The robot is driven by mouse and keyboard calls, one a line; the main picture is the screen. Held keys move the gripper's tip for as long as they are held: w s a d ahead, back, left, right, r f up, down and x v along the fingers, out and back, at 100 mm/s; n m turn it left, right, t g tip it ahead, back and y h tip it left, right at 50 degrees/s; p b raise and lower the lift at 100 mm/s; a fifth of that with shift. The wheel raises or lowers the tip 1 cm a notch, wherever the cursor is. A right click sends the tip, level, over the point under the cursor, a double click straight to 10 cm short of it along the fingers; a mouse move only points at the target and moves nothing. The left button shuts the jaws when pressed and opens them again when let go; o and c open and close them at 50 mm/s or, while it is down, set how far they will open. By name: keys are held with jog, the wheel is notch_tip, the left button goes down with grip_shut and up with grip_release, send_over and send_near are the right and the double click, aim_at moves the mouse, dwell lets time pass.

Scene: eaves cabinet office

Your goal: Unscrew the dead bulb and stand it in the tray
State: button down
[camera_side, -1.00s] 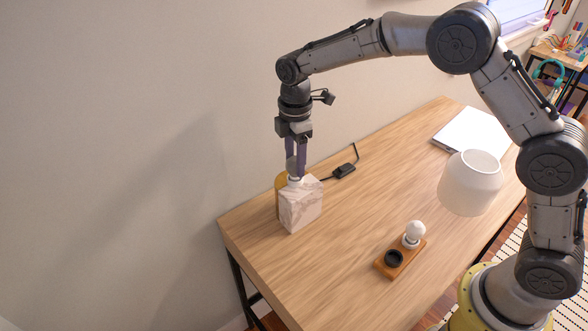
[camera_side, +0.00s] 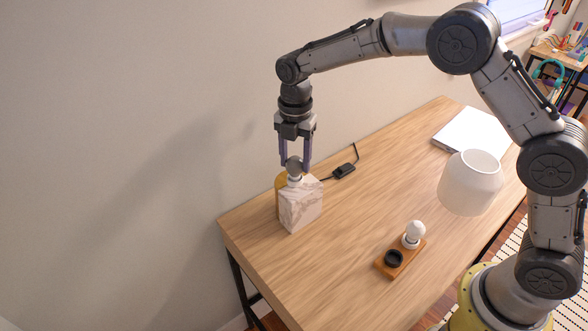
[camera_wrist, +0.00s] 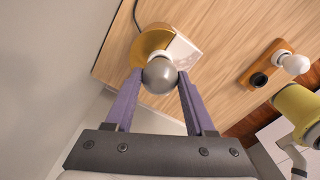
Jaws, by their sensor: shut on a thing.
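The dead bulb (camera_side: 294,165) is grey and sits upright on top of the lamp base, a marble block (camera_side: 300,207) with a brass-coloured part behind it. My gripper (camera_side: 295,168) points down and is shut on the bulb, one finger on each side. In the wrist view the bulb (camera_wrist: 160,75) lies between my purple fingertips. The wooden tray (camera_side: 381,267) is at the front of the desk. It carries a white bulb (camera_side: 414,231) standing upright and an empty black ring holder (camera_side: 393,258).
A white lampshade (camera_side: 468,185) stands on the right of the desk. A white flat item (camera_side: 470,132) lies at the back. A cord with a black switch (camera_side: 345,170) runs behind the lamp. The middle of the desk is clear. A wall rises close behind the lamp.

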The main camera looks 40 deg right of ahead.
jog(key=shift+r+n, duration=0.1)
jog(key=shift+n, duration=0.2)
jog(key=n, duration=0.7)
jog(key=shift+n, duration=0.4)
jog(key=shift+c, duration=0.8)
grip_release()
jog(key=shift+m, duration=0.3)
